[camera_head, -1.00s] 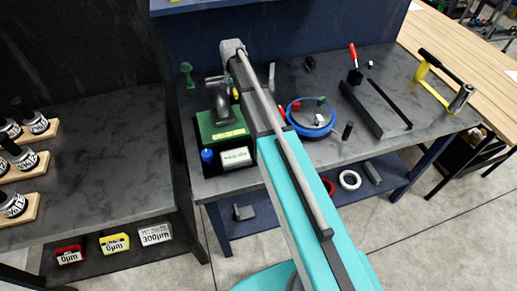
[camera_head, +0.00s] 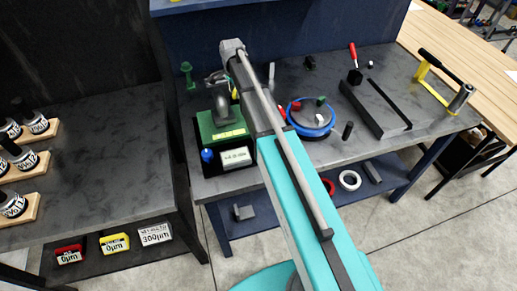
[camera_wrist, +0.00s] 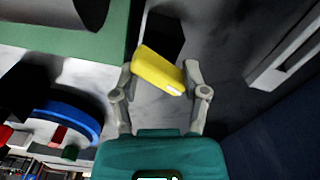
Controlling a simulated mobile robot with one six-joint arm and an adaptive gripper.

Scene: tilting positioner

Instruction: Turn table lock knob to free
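In the wrist view my gripper (camera_wrist: 159,76) has its two grey fingers at the two ends of a yellow block-shaped knob (camera_wrist: 158,70), seemingly touching it. The knob sits slanted, upper left to lower right. In the head view a bit of yellow (camera_head: 235,92) shows beside my arm's end, and the fingers cannot be made out clearly there. The green positioner (camera_head: 213,130), with a grey upper part, stands on the bench left of my arm. A blue knob (camera_head: 207,156) and a small display (camera_head: 236,156) are on its front; the display text is too small to read.
A blue-rimmed round fixture (camera_head: 311,131) with red and green parts stands right of my arm. A dark post (camera_head: 347,130), a long grey block (camera_head: 375,106) and a yellow-framed handle (camera_head: 433,83) are farther right. A green stand (camera_head: 187,75) is behind at left.

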